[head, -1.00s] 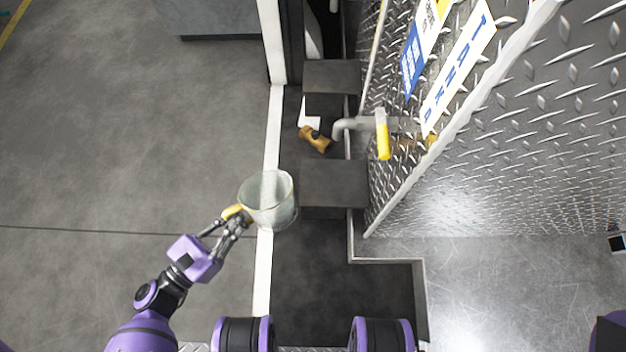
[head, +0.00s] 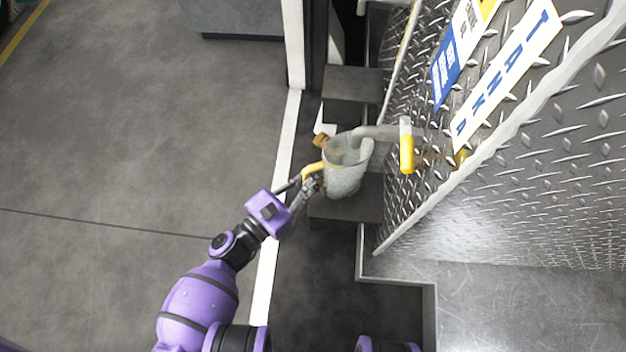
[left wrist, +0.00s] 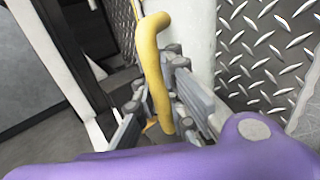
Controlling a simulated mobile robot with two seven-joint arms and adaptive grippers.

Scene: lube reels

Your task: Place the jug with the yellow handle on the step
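The clear jug (head: 345,172) with the yellow handle (head: 312,170) is upright in the head view, over the dark step (head: 362,200) and under the grey spout. I cannot tell whether its base touches the step. My left gripper (head: 308,184) is at the jug's left side with its fingers around the handle. In the left wrist view the yellow handle (left wrist: 157,75) stands between the grey fingers (left wrist: 160,108), which are shut on it. The pale jug wall (left wrist: 192,40) shows behind it. My right gripper is not in view.
A brass fitting (head: 321,140) lies just behind the jug. Another dark step (head: 352,84) is further back. Open floor (head: 120,130) lies left.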

